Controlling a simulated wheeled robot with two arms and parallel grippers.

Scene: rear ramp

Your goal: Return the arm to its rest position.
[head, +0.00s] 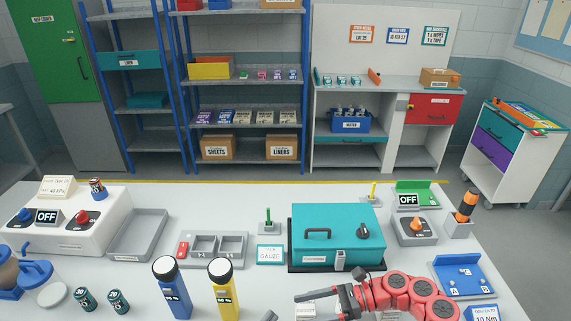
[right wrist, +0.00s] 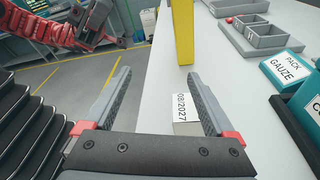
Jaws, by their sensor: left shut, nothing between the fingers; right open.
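My right arm comes in at the lower right of the head view, with red joints, and reaches left low over the bench's front. Its gripper (right wrist: 160,73) is open, with its two grey fingers well apart in the right wrist view. A small white labelled block (right wrist: 186,112) shows between the fingers in that view, not gripped. My left gripper (head: 268,315) shows only as a grey tip at the bottom edge of the head view, shut and empty. In the right wrist view the left arm (right wrist: 60,25) is at the upper left, off the bench's front edge.
A blue torch (head: 172,289) and a yellow torch (head: 224,290) stand left of the right gripper. A teal case (head: 338,232) and grey tray (head: 212,249) lie behind. A blue holder (head: 463,278) stands at the right. Free floor lies beyond the bench.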

